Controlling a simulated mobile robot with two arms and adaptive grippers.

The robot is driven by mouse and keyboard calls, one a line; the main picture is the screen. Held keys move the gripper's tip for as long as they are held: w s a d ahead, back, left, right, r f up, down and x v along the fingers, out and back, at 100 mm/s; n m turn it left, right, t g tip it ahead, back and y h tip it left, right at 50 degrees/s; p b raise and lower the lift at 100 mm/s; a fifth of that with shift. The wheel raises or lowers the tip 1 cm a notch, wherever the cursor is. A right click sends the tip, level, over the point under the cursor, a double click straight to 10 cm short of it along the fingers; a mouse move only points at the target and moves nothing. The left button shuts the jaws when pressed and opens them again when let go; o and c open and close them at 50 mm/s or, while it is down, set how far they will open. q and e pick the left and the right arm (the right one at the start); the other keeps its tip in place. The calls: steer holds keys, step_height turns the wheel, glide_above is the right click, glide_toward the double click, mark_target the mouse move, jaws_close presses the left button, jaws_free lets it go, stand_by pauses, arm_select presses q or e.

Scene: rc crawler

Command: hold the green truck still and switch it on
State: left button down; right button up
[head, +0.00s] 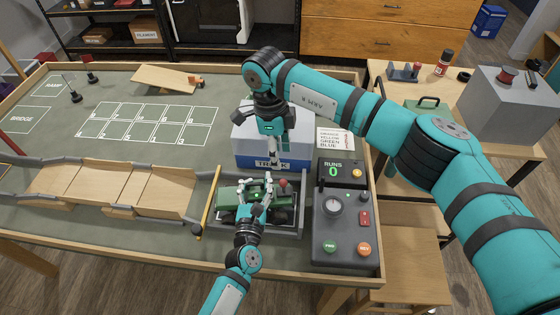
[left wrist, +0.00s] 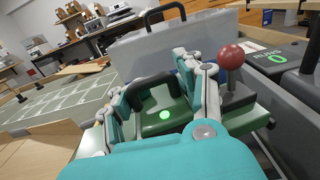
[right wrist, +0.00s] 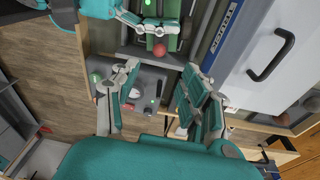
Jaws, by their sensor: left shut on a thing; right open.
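The green truck (head: 228,196) sits in a grey bay at the front of the table. My left gripper (head: 255,190) is shut on its upper body from the front. In the left wrist view its fingers stand on both sides of the green top (left wrist: 160,125), beside a black bar (left wrist: 150,88). A small green spot glows on that top. A red ball (left wrist: 231,56) on a stem rises at the truck's right end. My right gripper (head: 273,158) is open and empty, pointing down just behind the truck. In the right wrist view the truck (right wrist: 172,28) is beyond its fingers (right wrist: 165,95).
A blue and white case (head: 262,145) stands right behind the bay. A grey control box (head: 342,225) with a dial and buttons is to the right, below a display (head: 340,172) reading RUNS 0. A wooden ramp track (head: 110,187) lies left; a yellow bar (head: 210,202) stands at the bay's left end.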

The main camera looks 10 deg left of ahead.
mark_target(283, 180)
steer(key=shift+r, duration=0.15)
steer(key=shift+y, duration=0.6)
steer(key=f, duration=0.4)
steer(key=d+f, duration=0.1)
steer(key=f, duration=0.7)
steer(key=shift+s+d, duration=0.25)
steer(key=shift+s, duration=0.05)
jaws_close()
